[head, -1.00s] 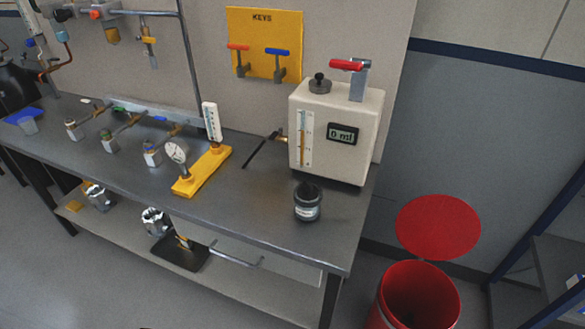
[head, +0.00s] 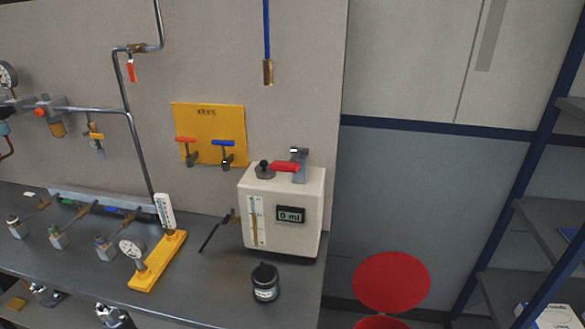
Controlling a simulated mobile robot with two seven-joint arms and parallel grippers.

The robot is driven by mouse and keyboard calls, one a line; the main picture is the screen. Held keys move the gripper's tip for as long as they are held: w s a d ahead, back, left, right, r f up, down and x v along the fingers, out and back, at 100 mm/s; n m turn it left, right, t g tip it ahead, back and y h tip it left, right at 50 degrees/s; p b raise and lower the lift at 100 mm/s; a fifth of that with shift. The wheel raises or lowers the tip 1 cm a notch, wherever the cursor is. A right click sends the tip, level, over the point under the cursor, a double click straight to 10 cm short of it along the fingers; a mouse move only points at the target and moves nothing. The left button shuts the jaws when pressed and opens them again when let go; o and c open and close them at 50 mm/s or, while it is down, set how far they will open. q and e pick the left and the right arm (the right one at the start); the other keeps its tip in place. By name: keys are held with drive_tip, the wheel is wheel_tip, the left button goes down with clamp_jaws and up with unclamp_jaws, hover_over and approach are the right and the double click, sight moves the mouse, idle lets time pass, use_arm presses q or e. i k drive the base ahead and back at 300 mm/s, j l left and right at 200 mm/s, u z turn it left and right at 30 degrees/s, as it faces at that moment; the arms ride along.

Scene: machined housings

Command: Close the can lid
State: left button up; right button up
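A red can stands on the floor to the right of the workbench, and only a sliver of its red rim (head: 382,322) shows at the bottom edge of the head view. Its round red lid (head: 391,282) stands up behind the opening, raised and open, with its flat face toward me. The rest of the can is cut off below the frame. Neither of my grippers shows in the head view.
A grey workbench (head: 200,290) fills the lower left, its right end near the can. On it are a white dispenser (head: 283,213), a dark jar (head: 265,283) and a yellow gauge stand (head: 158,262). A blue-framed shelf (head: 548,235) stands at the right.

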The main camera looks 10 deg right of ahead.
sight(386, 283)
drive_tip(key=z, duration=1.1)
